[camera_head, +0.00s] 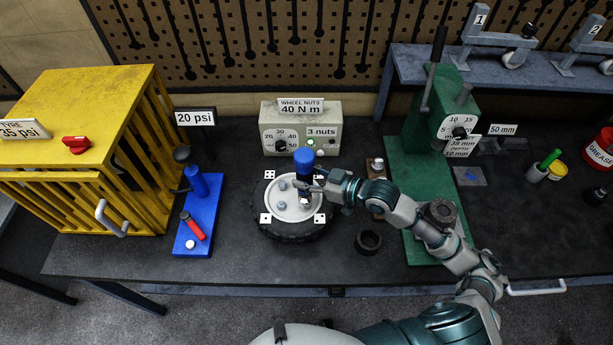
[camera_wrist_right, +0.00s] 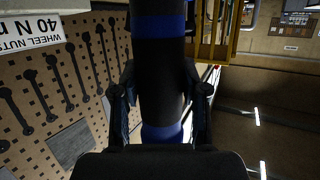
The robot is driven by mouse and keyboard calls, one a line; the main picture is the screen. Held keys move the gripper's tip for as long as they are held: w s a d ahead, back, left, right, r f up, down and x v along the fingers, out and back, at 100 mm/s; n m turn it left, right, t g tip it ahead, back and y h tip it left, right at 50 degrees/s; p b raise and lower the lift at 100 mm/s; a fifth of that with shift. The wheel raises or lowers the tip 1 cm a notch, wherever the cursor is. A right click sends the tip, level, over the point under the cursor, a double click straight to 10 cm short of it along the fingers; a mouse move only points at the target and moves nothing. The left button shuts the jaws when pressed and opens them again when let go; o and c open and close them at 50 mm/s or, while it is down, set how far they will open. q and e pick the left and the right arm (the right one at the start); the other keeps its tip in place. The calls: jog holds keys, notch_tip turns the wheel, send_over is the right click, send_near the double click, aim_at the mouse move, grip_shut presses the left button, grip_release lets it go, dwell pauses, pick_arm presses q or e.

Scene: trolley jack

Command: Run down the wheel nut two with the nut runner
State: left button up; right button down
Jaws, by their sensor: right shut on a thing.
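The nut runner has a blue cap (camera_head: 304,158) and a dark body, and stands upright over the right part of the wheel hub. My right gripper (camera_head: 313,186) is shut on it from the right. In the right wrist view the nut runner's dark body with blue bands (camera_wrist_right: 161,85) sits between the two fingers (camera_wrist_right: 163,105). The wheel lies flat on the bench, with a black tyre (camera_head: 268,229) and a pale hub (camera_head: 291,213). Grey nuts (camera_head: 282,206) show on the hub's left part. The gripper and tool hide part of the hub; I cannot tell whether the tool's tip touches a nut.
Pip-marked cards (camera_head: 265,218) surround the wheel. Behind it stands the wheel-nuts box (camera_head: 328,132), labelled 40 N m and 3 nuts. A blue tool stand (camera_head: 191,239) and yellow cage (camera_head: 75,115) are left. A green press (camera_head: 407,170) and black ring (camera_head: 368,241) are right.

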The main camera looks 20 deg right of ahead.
aim_at(312, 168)
jog(key=shift+r+p, duration=1.95)
jog(key=shift+r, duration=0.4)
